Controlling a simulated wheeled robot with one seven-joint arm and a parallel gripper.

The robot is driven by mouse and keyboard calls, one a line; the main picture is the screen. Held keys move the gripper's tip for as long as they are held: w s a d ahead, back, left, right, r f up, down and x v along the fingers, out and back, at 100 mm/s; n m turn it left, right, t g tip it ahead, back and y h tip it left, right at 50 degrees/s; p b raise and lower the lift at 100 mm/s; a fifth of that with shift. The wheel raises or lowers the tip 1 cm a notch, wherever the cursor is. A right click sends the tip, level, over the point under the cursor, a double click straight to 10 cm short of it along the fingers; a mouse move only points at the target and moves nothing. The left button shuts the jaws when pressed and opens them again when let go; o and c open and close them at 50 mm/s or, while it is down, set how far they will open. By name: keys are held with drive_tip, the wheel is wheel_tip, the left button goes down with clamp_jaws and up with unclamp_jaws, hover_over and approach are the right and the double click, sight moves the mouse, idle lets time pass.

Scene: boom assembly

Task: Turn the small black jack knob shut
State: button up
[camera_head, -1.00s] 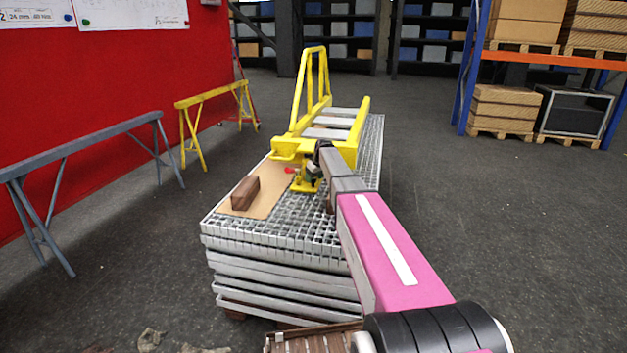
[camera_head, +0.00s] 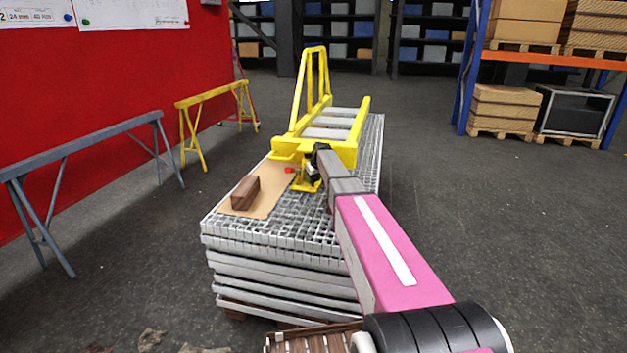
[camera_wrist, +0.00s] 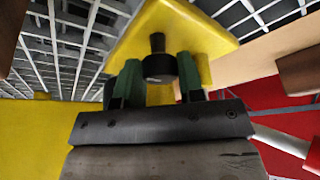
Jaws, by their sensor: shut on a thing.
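The small black jack knob (camera_wrist: 158,67) sits between the two green fingers of my gripper (camera_wrist: 160,78) in the wrist view, with a dark stub above it and a yellow jack plate (camera_wrist: 205,32) behind. My gripper is shut on the knob. In the head view the yellow jack (camera_head: 304,184) stands on the grating stack, next to the yellow boom frame (camera_head: 345,150). There my dark wrist covers part of the jack, and the knob cannot be made out.
A brown block (camera_head: 245,193) lies on a tan board (camera_head: 268,203) left of the jack. A small red thing (camera_head: 289,170) is beside the jack. The grating stack (camera_head: 285,235) has bare room in front. Grey (camera_head: 95,140) and yellow (camera_head: 212,95) trestles stand to the left.

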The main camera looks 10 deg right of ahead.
idle(0.3)
drive_tip(key=o, duration=0.9)
drive_tip(key=shift+r, duration=0.1)
drive_tip(key=v, duration=1)
drive_tip(key=shift+s+r, duration=0.2)
drive_tip(key=shift+r, duration=0.1)
drive_tip(key=shift+s, duration=0.15)
